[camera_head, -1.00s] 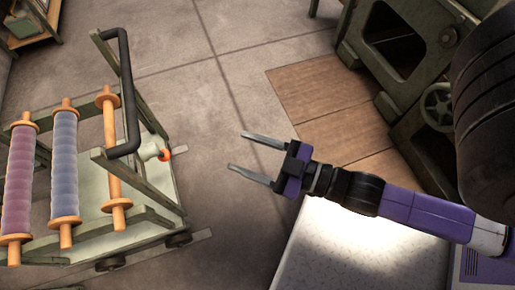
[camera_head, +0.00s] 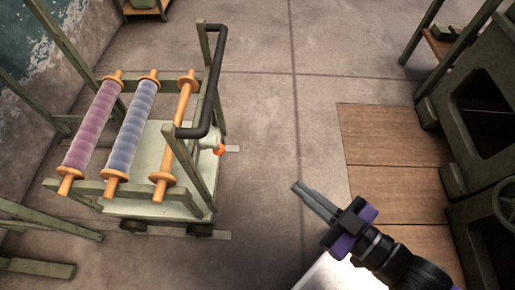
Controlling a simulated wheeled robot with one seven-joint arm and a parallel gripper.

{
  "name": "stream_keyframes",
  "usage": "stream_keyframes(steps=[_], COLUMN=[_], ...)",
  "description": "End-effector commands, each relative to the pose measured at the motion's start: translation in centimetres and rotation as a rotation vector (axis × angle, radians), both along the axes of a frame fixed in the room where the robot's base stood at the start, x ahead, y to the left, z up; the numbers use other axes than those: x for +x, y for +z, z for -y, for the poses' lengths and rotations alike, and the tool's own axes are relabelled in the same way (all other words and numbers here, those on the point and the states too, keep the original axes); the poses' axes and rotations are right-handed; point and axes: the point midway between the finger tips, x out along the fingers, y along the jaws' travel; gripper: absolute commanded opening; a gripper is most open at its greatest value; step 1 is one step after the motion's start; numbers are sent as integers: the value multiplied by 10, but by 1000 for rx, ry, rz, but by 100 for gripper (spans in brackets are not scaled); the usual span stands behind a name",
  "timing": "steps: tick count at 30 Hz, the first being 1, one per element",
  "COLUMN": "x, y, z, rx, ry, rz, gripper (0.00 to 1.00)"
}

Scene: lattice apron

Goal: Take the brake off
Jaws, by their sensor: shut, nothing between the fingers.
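A green-framed cart (camera_head: 150,205) stands on the floor at the left, with a black push handle (camera_head: 211,90) at its right end. A red-orange knob (camera_head: 219,150) on a short pale fitting (camera_head: 208,143) sticks out of the cart's right side, below the handle; it looks like the brake, though its setting cannot be told. My gripper (camera_head: 297,188), grey fingers on a purple and black body, is shut and empty. It is right of the knob and nearer the picture's bottom, apart from the cart.
The cart bears a pink roll (camera_head: 92,130), a blue roll (camera_head: 131,130) and a bare orange spindle (camera_head: 181,120). Wooden boards (camera_head: 390,150) and a green machine (camera_head: 455,115) are at the right. Concrete floor (camera_head: 265,110) lies clear between cart and boards.

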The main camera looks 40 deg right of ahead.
Motion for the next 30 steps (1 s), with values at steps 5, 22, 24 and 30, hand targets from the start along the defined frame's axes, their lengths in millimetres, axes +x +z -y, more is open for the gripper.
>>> stream_keyframes(steps=[5, 22, 24, 30], x=[24, 168, 186, 225], y=[14, -72, -84, -120], z=[20, 141, 151, 156], rx=[4, 177, 264, 589], ry=[-89, -265, -221, -23], rz=[70, 376, 403, 388], gripper=[0, 0, 0, 0])
